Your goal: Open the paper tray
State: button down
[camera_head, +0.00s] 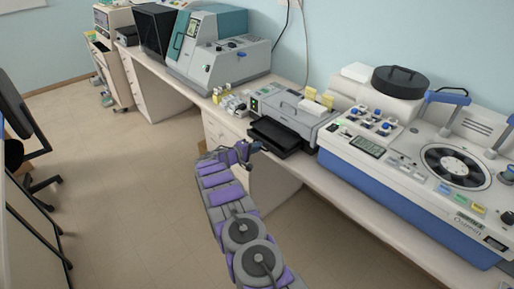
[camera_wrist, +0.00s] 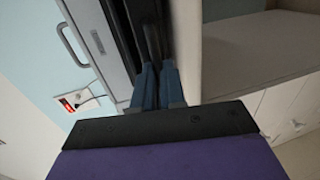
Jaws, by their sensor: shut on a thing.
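The grey machine (camera_head: 295,110) on the counter has a black paper tray (camera_head: 276,134) at its front. The tray sticks out toward the counter's front edge. My gripper (camera_head: 252,148) is at the tray's front left. In the wrist view, the two blue-grey fingers of my gripper (camera_wrist: 158,78) are shut on a narrow dark part of the paper tray (camera_wrist: 151,42). The grey front of the machine (camera_wrist: 100,45) is left of the fingers. The exact contact between the fingertips and the tray is partly hidden.
The pale counter (camera_head: 355,196) runs along the wall; its edge passes close to the right of my fingers. A large blue-and-white instrument (camera_head: 400,185) stands to the right. A teal-and-grey machine (camera_head: 215,55) and small bottles (camera_head: 228,98) stand to the left. The floor (camera_head: 120,170) is open.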

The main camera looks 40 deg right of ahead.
jog(key=f+v, duration=0.2)
jog(key=v, duration=0.7)
jog(key=shift+s+a, duration=0.15)
jog(key=shift+a, duration=0.3)
jog(key=shift+f, duration=0.1)
jog(key=c, duration=1.2)
grip_release()
jog(key=shift+d, duration=0.15)
jog(key=shift+p, duration=0.3)
jog(key=p+v, duration=0.2)
jog(key=v, duration=1.5)
jog(key=shift+a, duration=0.25)
